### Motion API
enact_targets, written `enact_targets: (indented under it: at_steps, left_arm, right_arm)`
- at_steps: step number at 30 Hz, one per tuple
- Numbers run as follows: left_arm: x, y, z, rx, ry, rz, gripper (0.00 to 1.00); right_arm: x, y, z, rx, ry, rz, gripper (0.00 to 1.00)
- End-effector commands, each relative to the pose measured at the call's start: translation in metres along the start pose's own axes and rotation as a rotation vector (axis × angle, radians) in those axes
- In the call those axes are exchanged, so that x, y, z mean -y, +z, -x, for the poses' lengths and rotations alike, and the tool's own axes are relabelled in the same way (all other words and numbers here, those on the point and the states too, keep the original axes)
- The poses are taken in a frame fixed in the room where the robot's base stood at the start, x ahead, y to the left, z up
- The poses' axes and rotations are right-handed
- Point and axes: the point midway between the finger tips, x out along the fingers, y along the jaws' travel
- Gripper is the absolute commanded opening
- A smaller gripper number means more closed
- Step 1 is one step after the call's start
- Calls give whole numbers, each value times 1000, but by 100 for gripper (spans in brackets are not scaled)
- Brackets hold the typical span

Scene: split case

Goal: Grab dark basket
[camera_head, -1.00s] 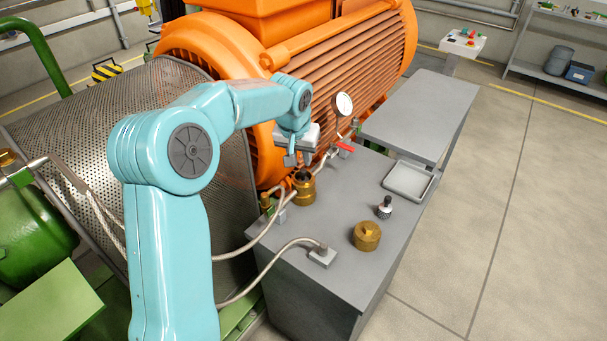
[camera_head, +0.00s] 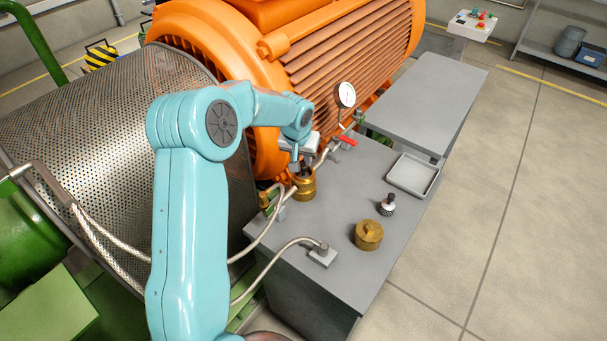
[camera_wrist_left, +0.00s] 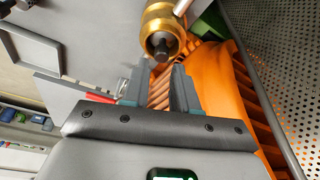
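A brass housing (camera_head: 304,188) stands on the grey bench, with a dark piece (camera_head: 304,172) sticking up from its open top. In the left wrist view the brass housing (camera_wrist_left: 157,22) is just ahead of the fingers, and the dark tip (camera_wrist_left: 160,44) shows at its middle. I cannot tell how much of the dark piece is inside the housing. My left gripper (camera_wrist_left: 161,70) is open and empty; its fingertips stop short of the dark tip. In the head view my left gripper (camera_head: 296,160) hangs beside and above the housing, partly hidden. My right gripper is not in view.
A black-and-white knobbed part (camera_head: 387,205), a brass cap (camera_head: 368,236) and a grey tray (camera_head: 413,174) sit on the bench. A gauge (camera_head: 345,95), a red lever (camera_head: 345,141), hoses and an orange motor (camera_head: 340,50) crowd the housing.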

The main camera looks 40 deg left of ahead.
Motion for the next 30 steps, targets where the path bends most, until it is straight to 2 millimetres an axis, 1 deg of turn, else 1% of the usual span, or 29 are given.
enact_targets:
  at_steps: [5, 10, 12, 14, 17, 22, 23, 24, 25, 30]
  left_arm:
    - [1, -2, -12, 3, -1, 0, 28]
    - [3, -5, -38, 5, 0, -1, 28]
    - [4, -5, -50, 3, 0, 0, 28]
    - [4, -5, -57, 2, 0, 0, 28]
    - [4, -6, -61, 0, 0, 1, 28]
    - [4, -6, -61, -1, 0, 0, 28]
    - [4, -6, -61, -1, 0, 0, 18]
    - [4, -6, -61, 0, 0, 0, 5]
    - [3, -6, -61, 0, 0, 0, 0]
    - [3, -6, -61, 0, 0, 0, 0]
  right_arm:
    - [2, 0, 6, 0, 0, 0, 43]
    - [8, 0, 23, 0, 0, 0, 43]
    - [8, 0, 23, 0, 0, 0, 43]
    - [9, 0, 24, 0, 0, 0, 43]
    - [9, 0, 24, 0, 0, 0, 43]
    - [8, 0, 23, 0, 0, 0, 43]
    - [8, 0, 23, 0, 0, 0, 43]
    - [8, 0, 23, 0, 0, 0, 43]
    - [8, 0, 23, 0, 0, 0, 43]
    - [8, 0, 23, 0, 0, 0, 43]
